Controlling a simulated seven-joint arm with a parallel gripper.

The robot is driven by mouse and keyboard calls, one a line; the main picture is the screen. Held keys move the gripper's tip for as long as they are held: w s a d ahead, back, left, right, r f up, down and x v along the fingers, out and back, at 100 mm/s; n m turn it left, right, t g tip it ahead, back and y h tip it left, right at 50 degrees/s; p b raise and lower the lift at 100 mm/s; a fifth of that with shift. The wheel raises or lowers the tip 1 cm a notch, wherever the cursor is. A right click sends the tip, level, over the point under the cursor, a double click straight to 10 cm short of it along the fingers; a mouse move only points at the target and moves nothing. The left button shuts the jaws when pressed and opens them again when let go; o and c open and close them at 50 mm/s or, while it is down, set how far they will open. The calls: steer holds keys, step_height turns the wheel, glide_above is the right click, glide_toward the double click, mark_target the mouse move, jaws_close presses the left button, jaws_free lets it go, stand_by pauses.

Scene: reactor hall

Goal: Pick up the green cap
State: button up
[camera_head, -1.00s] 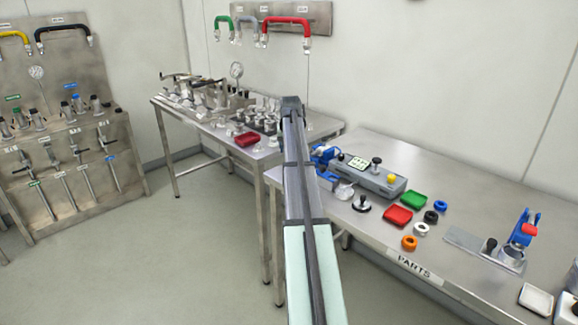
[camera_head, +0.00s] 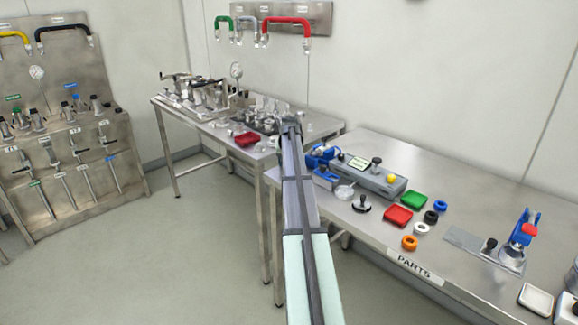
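A green, low, square piece with rounded corners (camera_head: 414,200) lies on the right-hand steel table. My arm reaches from the bottom centre toward the left table.
A red square piece (camera_head: 398,215) and several coloured rings, such as the orange ring (camera_head: 409,243), lie near the green piece. A grey box (camera_head: 375,177) stands behind them. A blue clamp stand (camera_head: 522,240) is at right. The left table (camera_head: 195,128) is crowded with metal parts.

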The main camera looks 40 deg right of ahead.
steer(key=c, duration=1.1)
steer(key=shift+o, duration=0.2)
step_height(320, 180, up, 9)
steer(key=s+d+r+m, duration=0.1)
steer(key=s+d, duration=0.1)
steer(key=s+d+r+m, duration=0.1)
steer(key=d+r, duration=0.1)
steer(key=s+d+r+m+g+h, duration=0.1)
steer(key=s+d+r+m, duration=0.1)
steer(key=d, duration=0.1)
steer(key=shift+s, duration=0.35)
steer(key=shift+s+a+m+g, duration=0.1)
steer(key=shift+m+g, duration=0.2)
steer(key=shift+m, duration=0.2)
